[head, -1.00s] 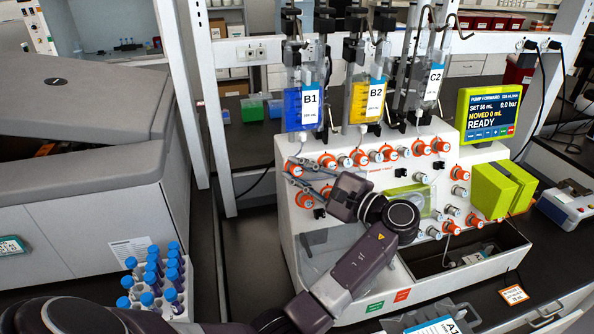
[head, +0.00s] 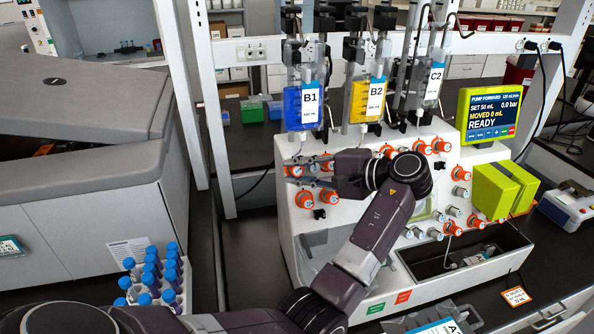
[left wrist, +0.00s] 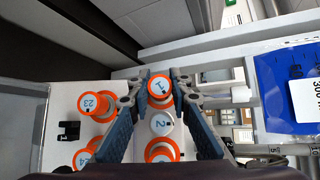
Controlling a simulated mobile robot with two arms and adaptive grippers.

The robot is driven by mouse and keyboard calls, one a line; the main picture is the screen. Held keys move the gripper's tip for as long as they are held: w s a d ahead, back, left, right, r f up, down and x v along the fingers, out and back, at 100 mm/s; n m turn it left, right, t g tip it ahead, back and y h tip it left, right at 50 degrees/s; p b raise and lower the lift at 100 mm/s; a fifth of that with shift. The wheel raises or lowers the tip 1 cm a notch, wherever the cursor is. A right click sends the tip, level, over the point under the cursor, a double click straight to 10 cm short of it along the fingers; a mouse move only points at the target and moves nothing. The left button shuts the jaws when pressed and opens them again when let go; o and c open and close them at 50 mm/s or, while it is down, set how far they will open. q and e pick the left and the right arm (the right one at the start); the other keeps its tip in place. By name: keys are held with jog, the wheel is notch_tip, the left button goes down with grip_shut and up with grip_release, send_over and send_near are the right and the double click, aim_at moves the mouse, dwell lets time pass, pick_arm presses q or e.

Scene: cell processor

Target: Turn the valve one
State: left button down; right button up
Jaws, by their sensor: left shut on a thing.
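Valve one (left wrist: 160,87) is an orange-rimmed knob with a white face marked 1, at the top of a column of knobs in the left wrist view. In the head view it shows at the upper left of the white cell processor (head: 330,240). My left gripper (left wrist: 160,80) is shut on valve one, with one blue-grey finger on each side of it. In the head view the left gripper (head: 292,170) reaches in across the panel, and its wrist hides several knobs. The valve marked 2 (left wrist: 161,124) sits just below, between the fingers. My right gripper is not in view.
Bags B1 (head: 306,106) and B2 (head: 366,100) hang just above the panel. A rack of blue-capped tubes (head: 152,282) stands at lower left.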

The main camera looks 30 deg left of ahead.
pick_arm(q)
jog(key=shift+n+h, duration=0.3)
jog(key=shift+n, duration=0.1)
jog(key=shift+f, duration=0.1)
jog(key=c, duration=1.7)
grip_release()
jog(key=shift+c, duration=0.2)
jog(key=shift+d, duration=0.1)
jog(key=v, duration=0.7)
jog(key=shift+d, duration=0.15)
